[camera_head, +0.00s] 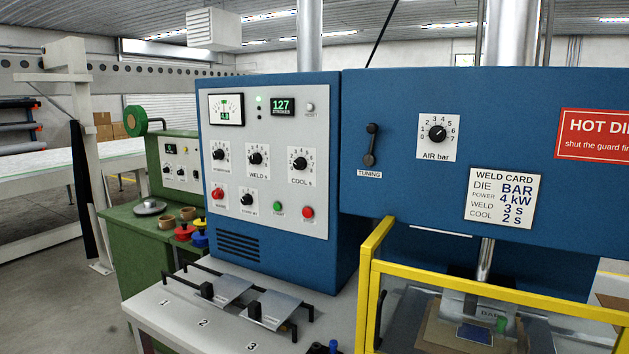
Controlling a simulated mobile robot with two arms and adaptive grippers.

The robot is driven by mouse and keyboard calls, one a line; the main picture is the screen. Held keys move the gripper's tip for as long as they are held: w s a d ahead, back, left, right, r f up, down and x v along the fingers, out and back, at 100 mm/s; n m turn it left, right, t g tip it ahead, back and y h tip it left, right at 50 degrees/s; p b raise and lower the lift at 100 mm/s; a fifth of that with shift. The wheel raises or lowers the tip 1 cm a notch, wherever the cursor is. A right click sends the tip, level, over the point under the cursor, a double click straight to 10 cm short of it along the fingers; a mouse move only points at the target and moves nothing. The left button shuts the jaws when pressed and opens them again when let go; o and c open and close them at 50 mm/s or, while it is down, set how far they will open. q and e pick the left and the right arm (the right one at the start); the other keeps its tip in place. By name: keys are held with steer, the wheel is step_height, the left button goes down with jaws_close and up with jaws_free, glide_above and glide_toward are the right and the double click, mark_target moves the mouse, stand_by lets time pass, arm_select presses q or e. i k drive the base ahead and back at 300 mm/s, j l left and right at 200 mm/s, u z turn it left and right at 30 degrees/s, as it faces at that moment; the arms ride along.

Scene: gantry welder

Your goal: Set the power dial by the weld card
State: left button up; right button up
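The weld card (503,198) hangs on the blue press head at right. It reads die BAR, power 4 kW, weld 3 s, cool 2 s. On the grey panel (268,207) of the blue cabinet, a row of black dials holds the leftmost dial (218,155), which appears to be the power dial; its label and pointer setting are too small to read surely. The weld dial (256,158) and cool dial (299,164) are to its right. Neither of my grippers is in view.
The white table (180,318) with metal plates stands in front. A yellow guard frame (470,283) is at right; a green machine is at left.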

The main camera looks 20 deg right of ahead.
mark_target(219, 155)
steer(key=i+j+u, duration=0.1)
steer(key=i+j, duration=0.15)
steer(key=j, duration=0.15)
steer(key=i+j+u, duration=0.1)
steer(key=i+j, duration=0.15)
steer(key=j, duration=0.15)
steer(key=i+j+u, duration=0.1)
steer(key=i+j, duration=0.15)
steer(key=j, duration=0.15)
